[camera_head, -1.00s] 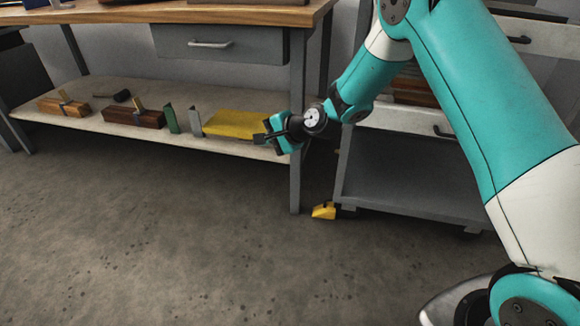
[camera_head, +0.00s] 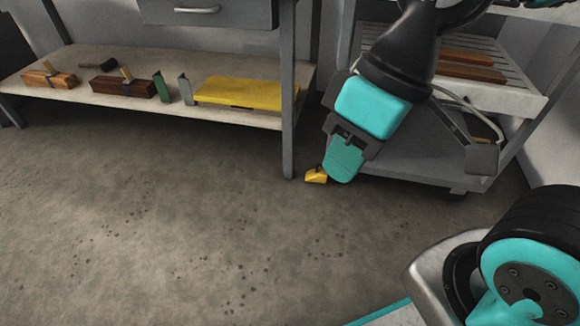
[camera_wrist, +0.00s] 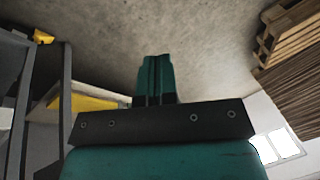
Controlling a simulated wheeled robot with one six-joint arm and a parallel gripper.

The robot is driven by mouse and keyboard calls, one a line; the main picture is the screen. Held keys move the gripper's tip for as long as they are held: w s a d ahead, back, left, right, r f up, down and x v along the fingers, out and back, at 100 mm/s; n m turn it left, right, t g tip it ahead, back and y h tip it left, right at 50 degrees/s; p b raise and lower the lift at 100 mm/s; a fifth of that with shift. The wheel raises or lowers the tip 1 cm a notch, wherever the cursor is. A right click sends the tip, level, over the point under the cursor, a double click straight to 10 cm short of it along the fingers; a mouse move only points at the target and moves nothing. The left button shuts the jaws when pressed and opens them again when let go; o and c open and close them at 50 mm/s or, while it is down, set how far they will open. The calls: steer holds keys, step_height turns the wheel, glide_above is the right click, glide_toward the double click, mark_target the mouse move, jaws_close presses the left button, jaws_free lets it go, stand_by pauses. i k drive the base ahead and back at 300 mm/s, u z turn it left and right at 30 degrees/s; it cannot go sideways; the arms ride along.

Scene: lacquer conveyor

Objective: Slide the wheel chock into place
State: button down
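The wheel chock (camera_head: 314,177) is a small yellow block on the concrete floor, near the trolley's lower left corner, just right of the bench leg's foot. A small yellow shape with a dark part at the upper left of the wrist view (camera_wrist: 42,36) looks like the same chock. My gripper (camera_head: 343,165) hangs in front of the trolley, and its teal fingers appear just right of the chock in the head view. In the wrist view the fingers (camera_wrist: 155,62) are together with nothing visible between them. The trolley's left wheel is hidden.
The grey trolley (camera_head: 395,165) stands right of the workbench leg (camera_head: 288,120). The bench's low shelf (camera_head: 225,112) holds wooden planes, a mallet, metal brackets and a yellow slab (camera_head: 245,92). Open floor (camera_head: 170,220) lies in front. The wrist view shows stacked pallets (camera_wrist: 285,45) at right.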

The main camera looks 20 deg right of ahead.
mark_target(318, 175)
steer(key=k, duration=1.3)
steer(key=z, duration=0.55)
steer(key=i, duration=0.8)
steer(key=z, duration=0.55)
steer(key=i, duration=0.75)
steer(key=u, duration=0.5)
steer(key=i, duration=0.75)
steer(key=u, duration=1.05)
steer(key=i, duration=0.3)
steer(key=u, duration=0.2)
